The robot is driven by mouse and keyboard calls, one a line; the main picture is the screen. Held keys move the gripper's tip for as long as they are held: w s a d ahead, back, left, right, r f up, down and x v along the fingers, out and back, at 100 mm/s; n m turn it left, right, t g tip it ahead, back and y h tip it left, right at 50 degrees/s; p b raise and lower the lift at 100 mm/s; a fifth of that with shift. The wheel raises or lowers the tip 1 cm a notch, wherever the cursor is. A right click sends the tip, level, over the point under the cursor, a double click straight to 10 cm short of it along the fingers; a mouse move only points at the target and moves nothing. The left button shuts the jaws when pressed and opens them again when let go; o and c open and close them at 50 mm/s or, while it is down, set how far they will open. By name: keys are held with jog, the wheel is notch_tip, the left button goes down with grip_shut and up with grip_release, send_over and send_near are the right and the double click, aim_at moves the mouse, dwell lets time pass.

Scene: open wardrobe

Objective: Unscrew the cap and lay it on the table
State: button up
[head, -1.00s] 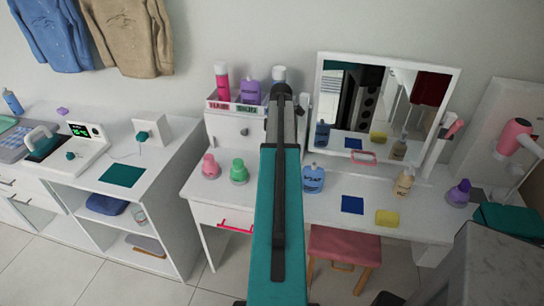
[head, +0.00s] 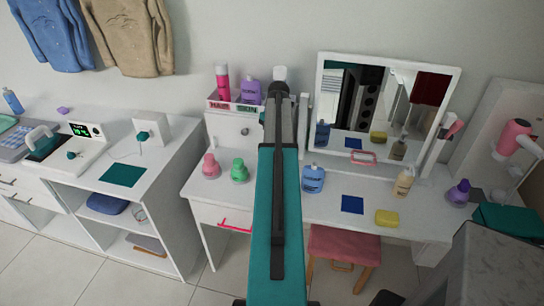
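My arm reaches up the middle of the head view, and its far end covers part of the dressing table (head: 335,207). My gripper's fingers do not show. A bottle with a white cap (head: 280,73) stands behind the arm's tip, and its body is mostly hidden. A pink spray bottle (head: 222,84) and a purple bottle (head: 251,91) stand to its left in the organiser. A pink bottle (head: 210,166) and a green bottle (head: 239,171) stand on the table left of the arm. I cannot tell which cap is meant.
Right of the arm are a blue pump bottle (head: 313,179), a blue cloth (head: 352,204), a yellow block (head: 387,218), a tan bottle (head: 404,182) and a purple bottle (head: 459,192). A mirror (head: 318,95) stands behind. A pink stool (head: 345,243) is in front.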

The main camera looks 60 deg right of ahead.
jog(key=shift+s+a+f, duration=0.1)
jog(key=shift+s+a, duration=0.05)
jog(key=shift+a, duration=0.15)
jog(key=o, duration=1.1)
jog(key=shift+d, duration=0.1)
jog(key=shift+c, duration=0.4)
jog(key=shift+m, duration=0.3)
jog(key=m, duration=0.3)
jog(key=shift+m, duration=0.4)
jog(key=m, duration=0.4)
jog(key=shift+t+h+p, duration=0.3)
jog(key=shift+h+p, duration=0.1)
jog(key=m, duration=0.4)
jog(key=shift+m, duration=0.4)
jog(key=shift+m+h+p, duration=0.3)
jog(key=shift+m+h, duration=0.1)
jog(key=shift+m, duration=1.6)
